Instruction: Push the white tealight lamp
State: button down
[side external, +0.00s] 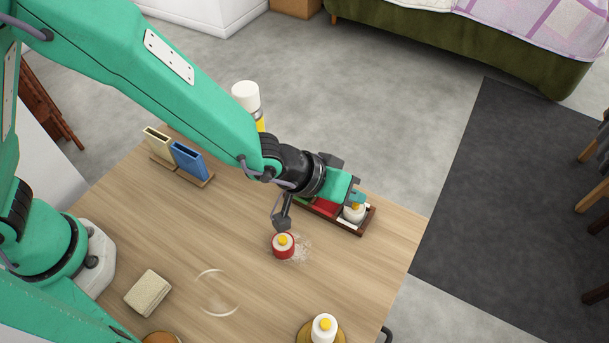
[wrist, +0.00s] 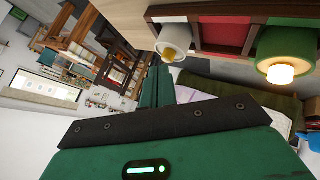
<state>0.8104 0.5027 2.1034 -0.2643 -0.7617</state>
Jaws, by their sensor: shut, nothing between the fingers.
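A white tealight lamp (side external: 354,213) with a yellow flame stands in the white end compartment of the dark-framed tray (side external: 345,227). In the wrist view, which is turned upside down, this white lamp (wrist: 190,41) shows against the tray (wrist: 225,15). My gripper (side external: 357,197) is shut and empty, just behind the lamp in the side view. In the wrist view my gripper's fingers (wrist: 158,80) point up beside the lamp; I cannot tell whether they touch it. A second white lamp (side external: 323,330) stands at the table's front edge on a round golden base.
The tray's red compartment (wrist: 228,38) is empty; a green lamp (wrist: 285,50) stands beyond it. A red lamp (side external: 283,249) stands on the table by white grains.

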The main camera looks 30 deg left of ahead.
jog(key=shift+s+f, duration=0.1)
jog(key=shift+f, duration=0.4)
dwell(0.7)
jog(key=shift+r, duration=0.5)
notch_tip(320, 180, up, 6)
dwell(1.0)
jog(key=a+r+y, duration=0.2)
jog(key=a+r, duration=0.3)
jog(key=a, duration=0.6)
jog(key=a+r+y, duration=0.2)
jog(key=a+r, duration=0.4)
jog(key=a, duration=0.6)
jog(key=s+a+r+y, duration=0.2)
jog(key=s+a, duration=1.2)
jog(key=a, duration=0.1)
jog(key=shift+a+r+n+g+y, duration=0.15)
jog(key=shift+a+n+g+y, duration=0.15)
jog(key=shift+g, duration=0.1)
